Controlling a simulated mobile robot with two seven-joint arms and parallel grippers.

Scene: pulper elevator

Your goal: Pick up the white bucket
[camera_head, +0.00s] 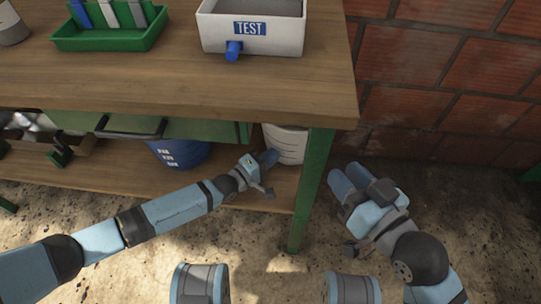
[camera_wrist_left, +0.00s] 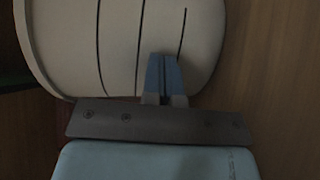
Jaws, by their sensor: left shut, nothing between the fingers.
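The white bucket (camera_head: 287,143) stands on the lower shelf of the bench, near the green front leg, with its top hidden by the tabletop. My left gripper (camera_head: 268,158) reaches under the tabletop to the bucket's lower left side. In the left wrist view, the bucket (camera_wrist_left: 112,45) fills the upper part, pale with dark lines. The shut fingers (camera_wrist_left: 162,75) overlap its side, with nothing between them; I cannot tell whether they touch it. My right gripper (camera_head: 350,180) is outside the bench, right of the leg, with no object visible in it; its finger gap is unclear.
A blue bucket (camera_head: 180,152) stands on the lower shelf (camera_head: 110,168), left of the white one. The green leg (camera_head: 312,190) stands between my grippers. On the tabletop (camera_head: 150,85) are a white TEST box (camera_head: 283,33) and a green tray (camera_head: 105,41). A brick wall (camera_head: 440,90) is at right.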

